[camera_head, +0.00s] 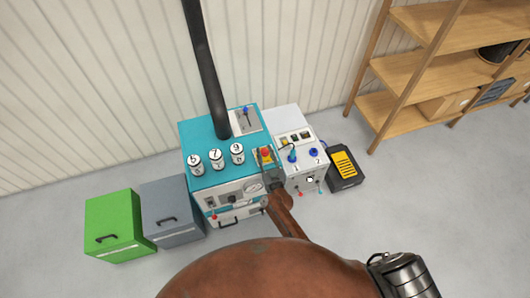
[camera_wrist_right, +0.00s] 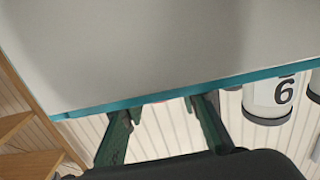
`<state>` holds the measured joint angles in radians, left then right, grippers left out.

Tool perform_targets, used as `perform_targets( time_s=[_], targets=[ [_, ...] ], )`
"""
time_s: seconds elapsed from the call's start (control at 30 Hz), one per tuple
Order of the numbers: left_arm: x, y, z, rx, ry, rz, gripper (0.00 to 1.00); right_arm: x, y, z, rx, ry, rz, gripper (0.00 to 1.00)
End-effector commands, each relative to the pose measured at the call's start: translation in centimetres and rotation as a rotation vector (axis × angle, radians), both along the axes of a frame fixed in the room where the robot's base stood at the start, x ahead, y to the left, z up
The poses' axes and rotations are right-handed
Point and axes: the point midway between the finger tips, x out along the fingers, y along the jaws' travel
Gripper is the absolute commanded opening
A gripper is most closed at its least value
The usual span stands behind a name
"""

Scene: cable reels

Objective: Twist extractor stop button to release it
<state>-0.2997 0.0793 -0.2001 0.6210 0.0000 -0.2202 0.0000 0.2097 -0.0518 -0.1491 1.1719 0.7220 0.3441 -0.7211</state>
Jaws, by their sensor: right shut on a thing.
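The button's turn angle cannot be seen. My left gripper is in neither view.
Numbered white canisters (camera_head: 216,159) stand on the teal top, left of the button. A black hose (camera_head: 207,70) rises behind. A white control box (camera_head: 287,125) with blue knobs adjoins on the right. Grey (camera_head: 172,210) and green (camera_head: 118,225) cabinets stand left, wooden shelves (camera_head: 410,70) right.

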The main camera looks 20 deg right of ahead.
Motion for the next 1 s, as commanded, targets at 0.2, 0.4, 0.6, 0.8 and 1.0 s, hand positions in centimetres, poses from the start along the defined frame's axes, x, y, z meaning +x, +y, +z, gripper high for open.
perform_targets(
  time_s=[0.2, 0.4, 0.6, 0.8, 1.0],
  targets=[
    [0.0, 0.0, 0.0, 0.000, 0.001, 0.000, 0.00, 0.0, 0.2, -0.1, 0.000, 0.002, 0.003, 0.05],
    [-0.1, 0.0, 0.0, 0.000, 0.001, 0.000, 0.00, 0.0, 0.2, -0.1, 0.001, 0.002, 0.003, 0.36],
    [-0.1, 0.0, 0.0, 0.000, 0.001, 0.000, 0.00, 0.0, 0.1, 0.0, 0.000, 0.001, 0.001, 0.48],
    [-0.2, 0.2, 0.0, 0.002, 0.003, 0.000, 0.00, 0.0, 0.0, 0.0, 0.000, 0.000, 0.001, 0.48],
    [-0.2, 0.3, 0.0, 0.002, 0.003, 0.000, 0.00, -1.3, 0.0, -0.2, 0.002, 0.002, 0.000, 0.48]
  ],
)
